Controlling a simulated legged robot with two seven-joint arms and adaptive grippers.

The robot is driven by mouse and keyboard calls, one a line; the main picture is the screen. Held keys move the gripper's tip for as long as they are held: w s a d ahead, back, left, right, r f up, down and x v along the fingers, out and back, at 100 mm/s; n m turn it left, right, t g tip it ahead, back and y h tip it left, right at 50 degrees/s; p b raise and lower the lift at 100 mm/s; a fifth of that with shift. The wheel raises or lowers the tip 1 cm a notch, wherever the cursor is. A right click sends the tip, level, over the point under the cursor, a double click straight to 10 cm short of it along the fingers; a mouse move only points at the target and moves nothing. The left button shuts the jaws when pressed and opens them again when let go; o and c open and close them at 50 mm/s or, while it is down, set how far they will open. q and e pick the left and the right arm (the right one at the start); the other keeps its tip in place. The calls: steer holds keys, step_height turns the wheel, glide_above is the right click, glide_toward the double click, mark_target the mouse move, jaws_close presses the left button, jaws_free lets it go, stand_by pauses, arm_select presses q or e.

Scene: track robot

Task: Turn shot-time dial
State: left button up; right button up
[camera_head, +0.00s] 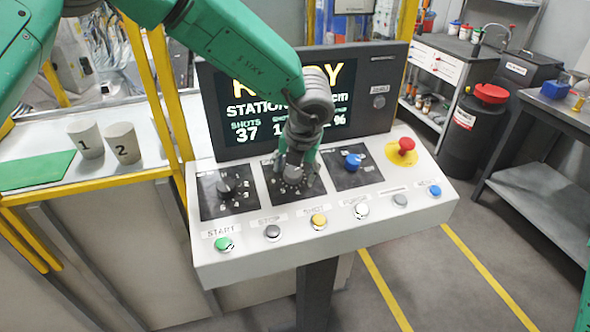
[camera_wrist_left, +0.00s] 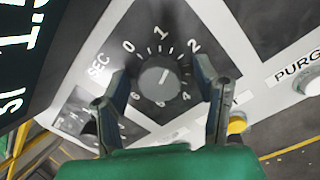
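The shot-time dial (camera_wrist_left: 160,80) is a round dark knob on a black plate marked SEC, with numbers around it. A light mark on the knob faces up and right, roughly between 1 and 2. In the head view the dial (camera_head: 293,174) is the middle one of three on the sloped panel, partly covered by my gripper. My left gripper (camera_wrist_left: 162,80) is open, with one finger on each side of the dial. A gap shows between each finger and the knob, so it is not gripped. My right gripper is not in view.
A black left knob (camera_head: 226,188), a blue knob (camera_head: 352,162) and a red emergency button (camera_head: 406,146) share the console. Several push buttons line its front edge. The screen (camera_head: 345,105) stands close behind my gripper.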

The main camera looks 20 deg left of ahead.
arm_select(q)
steer(key=shift+s, duration=0.1)
steer(key=v, duration=1.1)
steer(key=shift+r, duration=0.45)
steer(key=shift+d, duration=0.1)
